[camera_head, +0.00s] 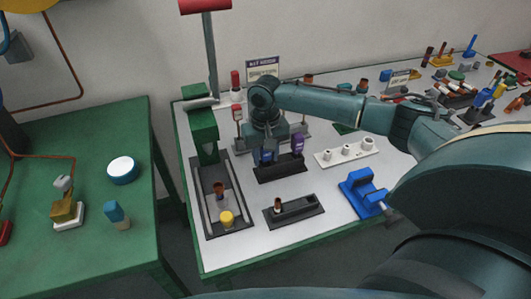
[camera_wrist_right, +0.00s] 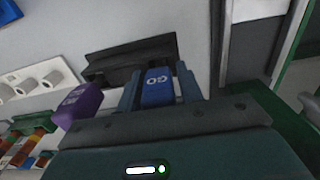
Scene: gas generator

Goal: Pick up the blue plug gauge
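The blue plug gauge (camera_head: 267,156) stands upright at the left of a black holder (camera_head: 280,172) on the white-topped table. My right gripper (camera_head: 268,148) is above it, fingers pointing down. In the right wrist view the gauge (camera_wrist_right: 158,87), marked "GO", sits between the two fingers (camera_wrist_right: 160,90). The fingers are apart, one on each side, with a narrow gap at the right one. The gauge's lower end and the holder's slot are hidden. My left gripper is not in view.
A purple gauge (camera_head: 298,143) stands close beside in the same holder. A green press (camera_head: 204,135) stands to the left. A dark slotted block (camera_head: 294,211) lies in front.

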